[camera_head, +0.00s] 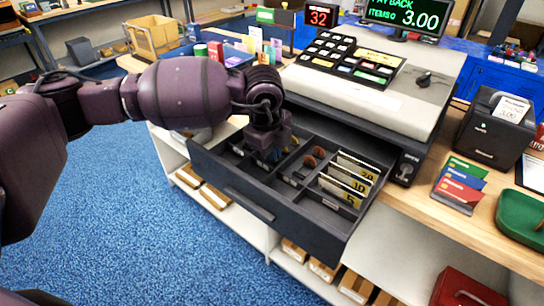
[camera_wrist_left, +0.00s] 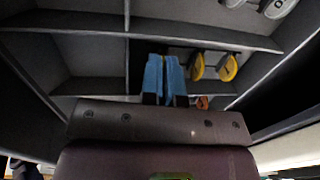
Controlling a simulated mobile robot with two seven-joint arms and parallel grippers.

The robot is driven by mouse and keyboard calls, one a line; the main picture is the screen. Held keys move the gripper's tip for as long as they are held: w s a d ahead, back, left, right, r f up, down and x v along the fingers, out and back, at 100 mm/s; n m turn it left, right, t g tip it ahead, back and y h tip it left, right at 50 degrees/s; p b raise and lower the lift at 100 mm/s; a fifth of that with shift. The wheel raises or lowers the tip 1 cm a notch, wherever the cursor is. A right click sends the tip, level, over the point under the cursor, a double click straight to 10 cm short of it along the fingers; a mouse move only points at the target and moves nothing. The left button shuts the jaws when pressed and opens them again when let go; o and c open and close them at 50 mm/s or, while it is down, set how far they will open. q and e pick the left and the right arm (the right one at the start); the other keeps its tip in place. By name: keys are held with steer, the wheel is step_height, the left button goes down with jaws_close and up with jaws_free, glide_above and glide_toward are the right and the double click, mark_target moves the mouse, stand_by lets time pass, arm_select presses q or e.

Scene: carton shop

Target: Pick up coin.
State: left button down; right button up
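The open cash drawer (camera_head: 245,195) has black compartments. My left gripper (camera_head: 270,153) reaches down into its back left part; the arm hides much of that area. In the left wrist view, the two blue fingertips (camera_wrist_left: 165,76) are close together with a narrow dark gap, inside a compartment. Whether anything is between them cannot be made out. Yellow-rimmed coins, one marked 1 (camera_wrist_left: 228,68), stand on edge just right of the fingers. Copper-coloured coins (camera_head: 310,161) show in a middle compartment. Silver-grey coins (camera_wrist_left: 277,8) are in the compartment beyond.
Dividers (camera_wrist_left: 127,48) wall in the fingers. Banknotes (camera_head: 345,181) stand at the drawer's right. The register body (camera_head: 405,105) rises behind.

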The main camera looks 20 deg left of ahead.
arm_select(q)
step_height(320, 180, up, 20)
steer(key=p, duration=0.2)
steer(key=shift+p, duration=0.35)
stand_by(0.6)
